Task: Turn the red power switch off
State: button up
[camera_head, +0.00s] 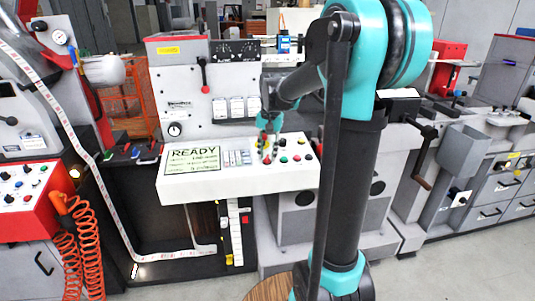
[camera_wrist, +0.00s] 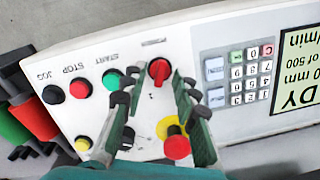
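The red power switch (camera_wrist: 159,70) is a rotary knob on the white control panel (camera_head: 290,180). In the wrist view its handle stands roughly up and down in the picture, with a small label above it that is too blurred to read. My gripper (camera_wrist: 152,92) is open, with one dark finger on each side of the switch's near end. I cannot tell whether either finger touches the knob. In the head view my gripper (camera_head: 268,124) is over the panel's buttons, and it partly hides them. The panel display (camera_head: 194,160) reads READY.
Beside the switch are a green START button (camera_wrist: 112,79), a red STOP button (camera_wrist: 80,89) and a black JOG button (camera_wrist: 53,94). A red mushroom button (camera_wrist: 177,147) on yellow lies between my fingers, nearer the wrist. A keypad (camera_wrist: 237,75) is to the right.

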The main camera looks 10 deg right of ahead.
grip_shut()
jog(key=shift+n, duration=0.3)
dwell(0.3)
jog(key=n, duration=0.4)
jog(key=shift+a+h, duration=0.15)
jog(key=shift+h, duration=0.25)
jog(key=n, duration=0.5)
jog(key=shift+h, duration=0.3)
jog(key=shift+n, duration=0.3)
grip_release()
